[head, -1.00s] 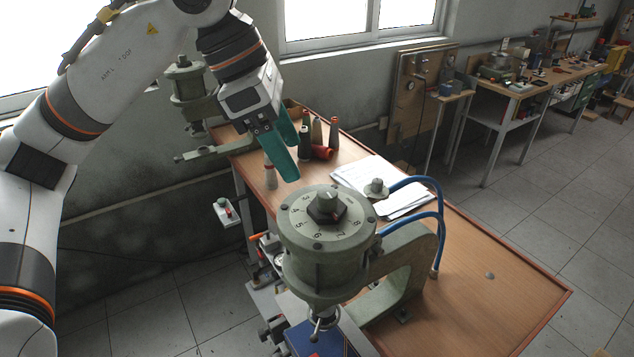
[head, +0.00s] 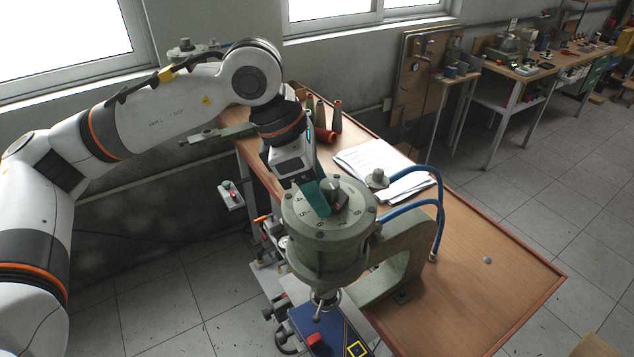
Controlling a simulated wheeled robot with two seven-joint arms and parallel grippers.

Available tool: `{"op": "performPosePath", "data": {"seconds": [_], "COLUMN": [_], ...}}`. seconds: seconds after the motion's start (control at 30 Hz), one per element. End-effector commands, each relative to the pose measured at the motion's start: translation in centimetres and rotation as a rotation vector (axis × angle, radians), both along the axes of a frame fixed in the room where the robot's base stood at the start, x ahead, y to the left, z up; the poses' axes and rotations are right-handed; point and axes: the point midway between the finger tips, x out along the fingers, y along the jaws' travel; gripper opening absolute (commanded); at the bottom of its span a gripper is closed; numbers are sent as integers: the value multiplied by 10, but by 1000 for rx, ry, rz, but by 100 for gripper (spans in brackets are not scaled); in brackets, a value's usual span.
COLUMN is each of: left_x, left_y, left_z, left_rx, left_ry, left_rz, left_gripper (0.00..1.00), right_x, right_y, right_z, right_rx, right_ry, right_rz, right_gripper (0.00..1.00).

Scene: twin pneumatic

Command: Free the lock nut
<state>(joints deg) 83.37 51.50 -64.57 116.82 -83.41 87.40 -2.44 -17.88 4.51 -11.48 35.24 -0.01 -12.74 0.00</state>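The grey-green pneumatic press head (head: 325,252) stands at the table's front left, with a numbered dial on its flat top. A dark nut (head: 341,200), which I take for the lock nut, sits at the middle of the dial. My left gripper (head: 318,195) reaches down from the upper left, one teal finger just left of the nut. The other finger is largely hidden, so I cannot tell whether the fingers touch or grip the nut. My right gripper is out of view.
Blue hoses (head: 440,207) loop up at the press's right. Papers (head: 378,163) and thread cones (head: 336,117) lie behind it. A second press (head: 190,50) is partly hidden behind my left arm. The table's right side (head: 470,300) is mostly clear.

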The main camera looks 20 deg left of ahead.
Motion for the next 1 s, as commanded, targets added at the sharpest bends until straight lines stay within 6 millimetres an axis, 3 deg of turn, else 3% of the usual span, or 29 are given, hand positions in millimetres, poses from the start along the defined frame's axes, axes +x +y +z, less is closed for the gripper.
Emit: {"op": "performPosePath", "data": {"seconds": [0.03, 0.17, 0.47, 1.0], "left_x": [0, 0, 0, -7], "left_y": [0, 0, 0, -6], "left_z": [0, 0, -2, -5], "left_rx": [0, 0, -1, -3], "left_ry": [0, 0, -2, -9], "left_rz": [0, 0, 35, 438], "left_gripper": [45, 24, 24, 24], "right_x": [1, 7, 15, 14], "right_y": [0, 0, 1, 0], "right_z": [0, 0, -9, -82], "right_rx": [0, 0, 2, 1], "right_ry": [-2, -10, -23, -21], "right_rz": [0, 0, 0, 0], "right_gripper": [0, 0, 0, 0]}}
